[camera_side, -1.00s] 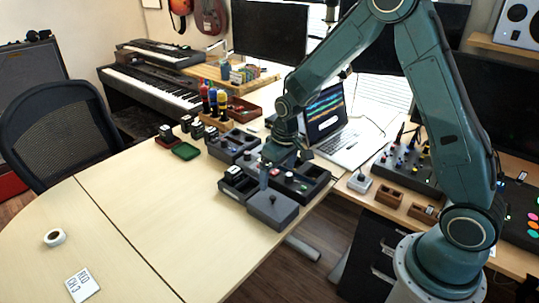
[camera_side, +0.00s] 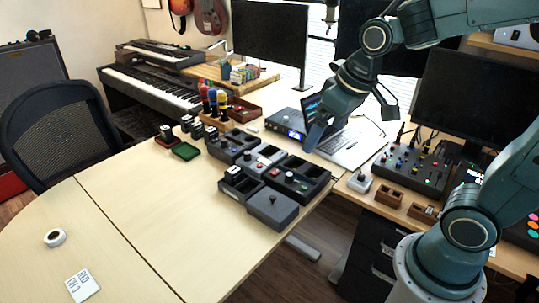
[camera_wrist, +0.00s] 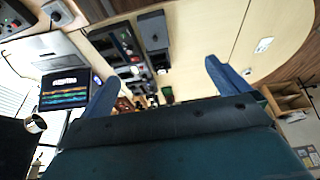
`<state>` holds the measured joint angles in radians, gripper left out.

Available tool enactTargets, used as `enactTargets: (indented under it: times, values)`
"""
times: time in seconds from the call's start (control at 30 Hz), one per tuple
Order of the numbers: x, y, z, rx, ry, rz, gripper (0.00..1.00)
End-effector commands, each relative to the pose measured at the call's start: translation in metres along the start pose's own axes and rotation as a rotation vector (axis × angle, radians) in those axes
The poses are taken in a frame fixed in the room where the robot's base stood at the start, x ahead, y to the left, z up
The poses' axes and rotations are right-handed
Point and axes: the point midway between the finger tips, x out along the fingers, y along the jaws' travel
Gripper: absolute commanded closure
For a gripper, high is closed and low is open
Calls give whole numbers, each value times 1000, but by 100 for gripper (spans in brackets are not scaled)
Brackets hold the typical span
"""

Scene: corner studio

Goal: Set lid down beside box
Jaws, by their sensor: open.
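I cannot tell whether the two touch. The box holds small items in its compartments. The wrist view also shows the lid (camera_wrist: 153,30) and the box (camera_wrist: 122,48) near the top. My gripper (camera_side: 317,135) is raised behind and to the right of the box, in front of the laptop in the side view. In the wrist view my gripper (camera_wrist: 160,72) has its two blue fingers wide apart, with nothing between them.
More dark trays (camera_side: 232,145) stand behind the box, with a small green tray (camera_side: 186,151) to their left. A laptop (camera_side: 345,143) and a mixer (camera_side: 412,160) are to the right. A tape roll (camera_side: 54,238) and a label card (camera_side: 82,285) lie at front left. The table's middle is clear.

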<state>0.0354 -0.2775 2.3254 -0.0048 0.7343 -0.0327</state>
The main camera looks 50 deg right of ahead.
Motion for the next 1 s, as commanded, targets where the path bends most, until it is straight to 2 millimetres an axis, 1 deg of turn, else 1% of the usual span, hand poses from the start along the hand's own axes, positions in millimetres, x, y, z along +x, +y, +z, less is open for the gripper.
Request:
enactTargets:
  times: [0.03,0.2,0.33,0.5,0.7,1.0]
  values:
    - [-10,-1,7,0,19,0,0]
    - [-35,-5,35,0,58,-3,0]
    - [-50,-7,56,0,88,-4,0]
    - [-61,-8,79,2,117,-7,0]
    - [-66,-9,92,3,132,-9,0]
    - [-66,-9,93,3,132,-9,0]
